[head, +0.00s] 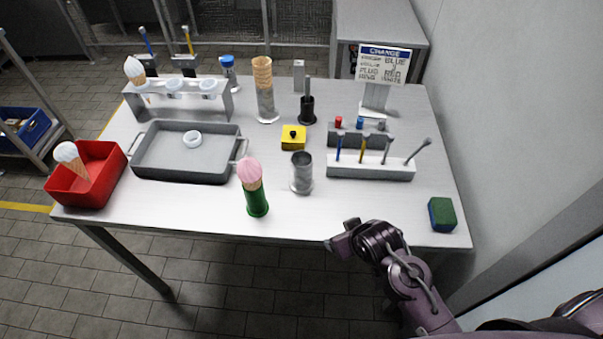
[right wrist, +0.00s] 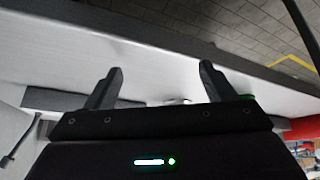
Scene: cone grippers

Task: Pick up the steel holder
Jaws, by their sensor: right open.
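The steel holder (head: 302,174) is a short, upright metal cylinder near the front middle of the table. It looks open and empty at the top. My right gripper (head: 338,243) is low at the table's front edge, in front of the holder and a little to its right, apart from it. In the right wrist view the two fingers of my right gripper (right wrist: 161,80) are spread with nothing clearly held between them. The holder cannot be made out for certain in that view. My left gripper is not in view.
A green holder with a pink cone (head: 253,190) stands left of the steel holder. A white tool rack (head: 370,170) is to its right and a yellow block (head: 293,138) behind it. A grey tray (head: 170,165) and red bin (head: 105,180) are further left. A sponge (head: 442,214) lies front right.

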